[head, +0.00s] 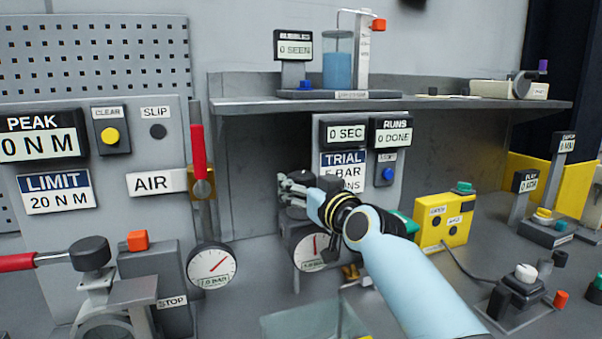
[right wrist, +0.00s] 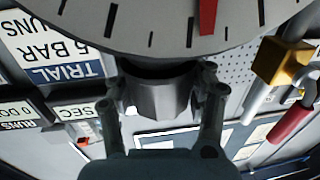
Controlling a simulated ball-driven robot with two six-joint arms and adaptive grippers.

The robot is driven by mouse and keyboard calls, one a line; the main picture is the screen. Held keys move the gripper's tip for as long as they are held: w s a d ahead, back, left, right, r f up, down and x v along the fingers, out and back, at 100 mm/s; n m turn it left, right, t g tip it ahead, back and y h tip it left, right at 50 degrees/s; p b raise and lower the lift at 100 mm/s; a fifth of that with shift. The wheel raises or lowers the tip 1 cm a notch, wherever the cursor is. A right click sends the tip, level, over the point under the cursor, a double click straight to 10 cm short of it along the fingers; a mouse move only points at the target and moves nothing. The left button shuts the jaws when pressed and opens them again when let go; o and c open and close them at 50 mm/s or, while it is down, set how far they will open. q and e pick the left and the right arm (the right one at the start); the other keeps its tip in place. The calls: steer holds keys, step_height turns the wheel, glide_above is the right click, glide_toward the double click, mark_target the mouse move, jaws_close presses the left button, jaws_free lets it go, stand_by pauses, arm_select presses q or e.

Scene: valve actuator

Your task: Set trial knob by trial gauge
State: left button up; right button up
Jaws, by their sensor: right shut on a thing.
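The trial gauge (head: 310,252) is a round white dial with a red needle, below the TRIAL sign (head: 343,165) that reads 5 BAR. In the head view its needle points roughly upward, and my gripper and wrist are just above it. My right gripper (head: 292,190) is shut on the dark grey trial knob (right wrist: 160,96). In the right wrist view the knob sits between the two fingers, beside the large gauge dial (right wrist: 180,28) with its red needle. In the head view the gripper mostly hides the knob. My left gripper is not in view.
The 0 SEC display (head: 346,133) and 0 DONE display (head: 393,132) are above the sign. A yellow box (head: 445,218) stands right of my arm. A red-handled lever (head: 198,150) and a second gauge (head: 211,266) are to the left. A shelf (head: 450,103) overhangs behind.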

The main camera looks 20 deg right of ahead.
steer(key=shift+r+h, duration=0.1)
steer(key=shift+h, duration=0.2)
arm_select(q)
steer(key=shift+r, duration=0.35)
arm_select(e)
steer(key=o, duration=1.2)
steer(key=shift+c, duration=0.2)
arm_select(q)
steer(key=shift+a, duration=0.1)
arm_select(e)
steer(key=shift+s+f, duration=0.2)
steer(key=shift+s, duration=0.05)
steer(key=s+d, duration=0.1)
steer(key=s, duration=1)
steer(key=shift+s+d, duration=0.2)
steer(key=shift+d, duration=0.15)
